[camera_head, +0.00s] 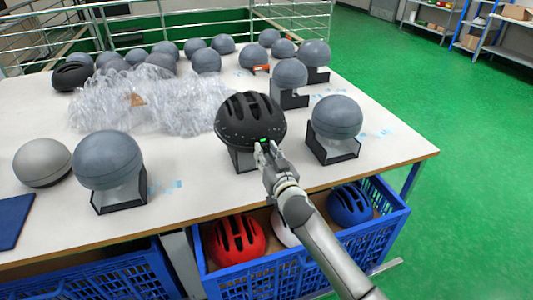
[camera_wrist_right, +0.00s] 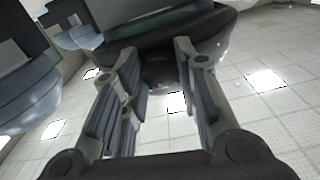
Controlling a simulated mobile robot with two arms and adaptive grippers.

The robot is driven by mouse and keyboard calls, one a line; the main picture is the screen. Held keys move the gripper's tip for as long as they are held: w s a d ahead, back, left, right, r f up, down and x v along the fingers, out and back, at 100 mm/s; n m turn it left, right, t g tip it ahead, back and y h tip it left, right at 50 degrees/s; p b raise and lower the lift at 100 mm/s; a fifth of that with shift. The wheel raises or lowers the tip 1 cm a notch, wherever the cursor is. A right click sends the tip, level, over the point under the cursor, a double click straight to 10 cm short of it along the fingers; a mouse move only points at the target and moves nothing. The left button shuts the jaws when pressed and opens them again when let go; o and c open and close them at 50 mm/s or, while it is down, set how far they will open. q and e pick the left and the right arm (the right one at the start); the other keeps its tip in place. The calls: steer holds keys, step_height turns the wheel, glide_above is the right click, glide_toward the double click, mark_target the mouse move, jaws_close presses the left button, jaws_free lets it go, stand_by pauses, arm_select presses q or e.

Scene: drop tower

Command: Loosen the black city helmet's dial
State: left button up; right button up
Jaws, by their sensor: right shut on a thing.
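The black city helmet (camera_head: 250,112) sits on a dark stand near the front edge of the table, its vents facing up. My right gripper (camera_head: 265,150) reaches in from the lower right to the helmet's near lower rim, where a small green spot shows. In the right wrist view the helmet's dark underside (camera_wrist_right: 190,38) fills the top. A dark round dial (camera_wrist_right: 158,70) lies between the two fingers of my right gripper (camera_wrist_right: 160,75), which is shut on it. The dial's details are too dark to tell. My left gripper is not in view.
Grey headforms on dark stands flank the helmet, one close at right (camera_head: 337,117) and one at left (camera_head: 108,160). Clear plastic wrap (camera_head: 140,100) lies behind. A blue crate (camera_head: 285,275) with red, white and blue helmets stands below the table edge.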

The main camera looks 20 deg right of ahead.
steer(key=n+p, duration=0.1)
steer(key=n, duration=0.3)
steer(key=shift+n, duration=0.4)
steer(key=n+p, duration=0.1)
steer(key=n, duration=0.4)
steer(key=shift+d, duration=0.1)
steer(key=n, duration=0.6)
steer(key=shift+r+p, duration=0.15)
steer(key=shift+p, duration=0.2)
steer(key=n, duration=0.4)
steer(key=shift+p, duration=0.4)
steer(key=n+p, duration=0.1)
steer(key=n, duration=0.4)
steer(key=shift+r, duration=0.15)
steer(key=n+p, duration=0.1)
steer(key=n, duration=0.3)
steer(key=shift+n, duration=0.3)
steer(key=n+p, duration=0.2)
steer(key=n, duration=0.3)
steer(key=shift+n+p, duration=0.9)
steer(key=shift+n, duration=1.1)
